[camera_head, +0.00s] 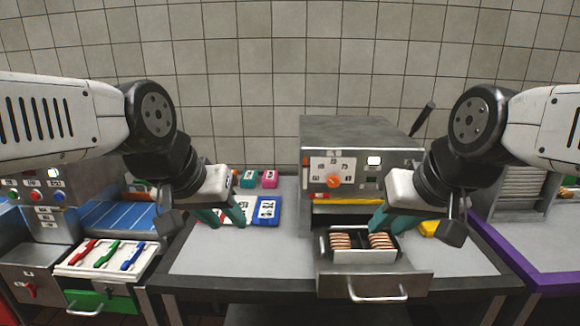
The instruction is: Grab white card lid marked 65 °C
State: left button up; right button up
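A white card (246,205) with dark print lies on the grey counter, partly hidden behind my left gripper; its marking is too small to read. A blue card (267,209) with a white printed label lies just right of it. My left gripper (223,217), with teal fingers, is over the white card's left side.
A grey machine (357,130) with an orange knob stands at the back, its open drawer (375,284) holding a tray of browned pieces. Teal (249,178) and pink (270,178) boxes stand behind the cards. Coloured handles lie on a panel (75,270) at left. The counter front is clear.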

aim_at(248, 203)
jog(key=i+j, duration=0.2)
jog(key=j, duration=0.15)
jog(key=i+j, duration=0.2)
jog(key=j, duration=0.2)
jog(key=i+j, duration=0.15)
jog(key=j, duration=0.2)
jog(key=u, duration=0.05)
